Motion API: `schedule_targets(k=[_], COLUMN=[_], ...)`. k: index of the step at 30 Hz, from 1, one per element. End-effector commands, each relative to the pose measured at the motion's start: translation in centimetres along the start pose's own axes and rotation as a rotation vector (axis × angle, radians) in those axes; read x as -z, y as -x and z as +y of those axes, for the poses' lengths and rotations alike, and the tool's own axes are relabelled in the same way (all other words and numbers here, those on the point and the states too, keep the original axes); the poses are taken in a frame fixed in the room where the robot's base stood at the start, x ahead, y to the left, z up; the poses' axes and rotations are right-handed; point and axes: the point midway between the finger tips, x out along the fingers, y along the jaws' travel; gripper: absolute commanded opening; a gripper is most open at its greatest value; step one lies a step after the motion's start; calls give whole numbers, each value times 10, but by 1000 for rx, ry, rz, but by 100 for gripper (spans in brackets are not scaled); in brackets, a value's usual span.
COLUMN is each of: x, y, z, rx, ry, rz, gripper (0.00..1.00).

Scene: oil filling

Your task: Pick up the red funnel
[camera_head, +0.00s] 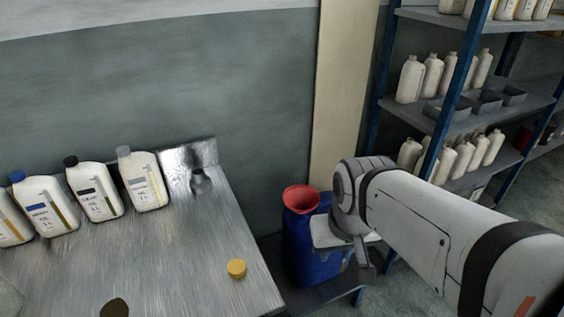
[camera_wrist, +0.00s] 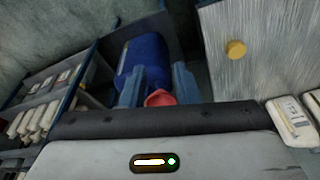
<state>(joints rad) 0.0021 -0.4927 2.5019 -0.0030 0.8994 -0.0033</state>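The red funnel (camera_head: 300,198) sits on top of the blue barrel (camera_head: 302,250), right of the metal table in the head view. In the wrist view the funnel (camera_wrist: 160,98) shows low between my two fingers, partly cut off by the gripper body, with the barrel (camera_wrist: 147,55) beyond. My gripper (camera_wrist: 157,74) is open, its fingers wide apart with nothing seen held. In the head view my gripper (camera_head: 364,262) is just right of the barrel; its fingertips are partly hidden. I cannot tell whether it touches the funnel.
The metal table (camera_head: 205,270) holds several white bottles (camera_head: 145,182), a small grey funnel-like piece (camera_head: 200,182) and a yellow cap (camera_head: 236,268). A blue-framed shelf (camera_head: 455,125) with bottles and dark bins stands right. A wall is behind the barrel.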

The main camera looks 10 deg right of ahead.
Motion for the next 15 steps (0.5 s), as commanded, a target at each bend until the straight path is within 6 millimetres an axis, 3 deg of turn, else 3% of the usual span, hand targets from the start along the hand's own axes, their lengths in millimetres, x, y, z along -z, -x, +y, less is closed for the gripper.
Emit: schedule_targets(k=[5, 8, 11, 15], x=[2, 14, 41, 96], y=[-1, -3, -10, -28], z=[0, -2, -9, -8], rx=[0, -1, -4, -13], ry=[-9, -62, -175, -408], rz=[-2, -9, -24, -54], gripper=[28, 28, 28, 28])
